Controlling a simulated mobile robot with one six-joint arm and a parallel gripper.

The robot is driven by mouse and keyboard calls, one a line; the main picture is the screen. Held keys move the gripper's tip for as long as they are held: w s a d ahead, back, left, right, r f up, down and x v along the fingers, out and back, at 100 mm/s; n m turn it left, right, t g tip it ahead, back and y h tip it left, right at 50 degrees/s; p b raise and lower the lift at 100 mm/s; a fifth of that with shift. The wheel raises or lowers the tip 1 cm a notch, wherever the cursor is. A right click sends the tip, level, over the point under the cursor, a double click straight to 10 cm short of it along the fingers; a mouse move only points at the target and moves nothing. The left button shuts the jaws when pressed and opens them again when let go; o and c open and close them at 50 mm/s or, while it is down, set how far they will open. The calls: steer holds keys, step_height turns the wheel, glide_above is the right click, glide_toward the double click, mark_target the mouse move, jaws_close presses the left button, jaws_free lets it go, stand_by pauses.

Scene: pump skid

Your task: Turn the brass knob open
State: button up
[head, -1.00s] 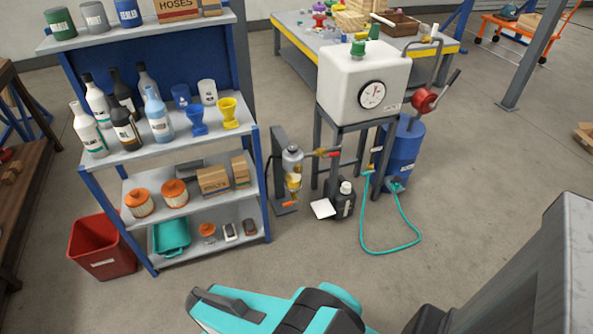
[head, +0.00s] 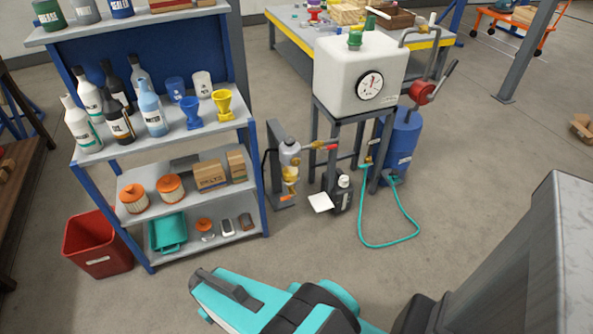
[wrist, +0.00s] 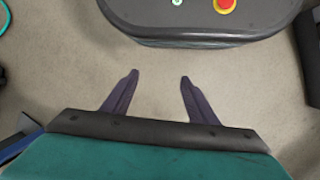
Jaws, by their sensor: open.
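Brass-coloured fittings show at two places in the head view, and I cannot tell which is the brass knob. One brass fitting (head: 316,146) with a red end sits on the pipe beside the grey filter unit (head: 289,153). Another small brass fitting (head: 369,160) is at the top of the teal hose (head: 363,220), under the white tank (head: 355,75). My gripper (wrist: 158,76) is open and empty in the wrist view, over bare floor and well apart from these fittings. My teal arm crosses the bottom of the head view.
A blue shelf rack (head: 152,264) with bottles, funnels and boxes stands left of the skid, with a red bin (head: 97,243) beside it. A black bottle (head: 341,193) and a blue cylinder (head: 403,140) stand by the tank. The floor in front is clear.

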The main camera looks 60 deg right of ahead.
steer(key=w+d+f+m+t+h+b, duration=0.1)
steer(key=w+d+t+b, duration=0.1)
steer(key=w+d, duration=0.45)
steer(key=w+d+f+m+t+h+b, duration=0.1)
steer(key=w+d+m+t+b, duration=0.15)
steer(key=d, duration=0.65)
steer(key=w+d+r+m+t+h+b, duration=0.1)
steer(key=w+d+r+t+h+b, duration=0.15)
steer(key=d, duration=0.65)
steer(key=w+d+r+t+h+b, duration=0.1)
steer(key=w+d+r+t+b, duration=0.15)
steer(key=d, duration=0.65)
steer(key=t+h+b, duration=0.5)
steer(key=t+b, duration=0.2)
steer(key=b, duration=0.4)
glide_toward(296, 163)
steer(key=s+a+f, duration=0.1)
steer(key=s+a, duration=0.1)
steer(key=s, duration=0.1)
steer(key=shift+s+a+r+n+t+y, duration=0.1)
steer(key=shift+s+r+n+t+y, duration=0.1)
steer(key=shift+s+t, duration=0.1)
steer(key=shift+s+a+r+n+t+y, duration=0.1)
steer(key=shift+s+n+t+y, duration=0.05)
steer(key=shift+s, duration=0.2)
steer(key=shift+w+d+f+b, duration=0.1)
steer(key=shift+w+d+b, duration=0.15)
steer(key=shift+b, duration=0.35)
steer(key=shift+b+x, duration=3.4)
steer(key=shift+x, duration=3.2)
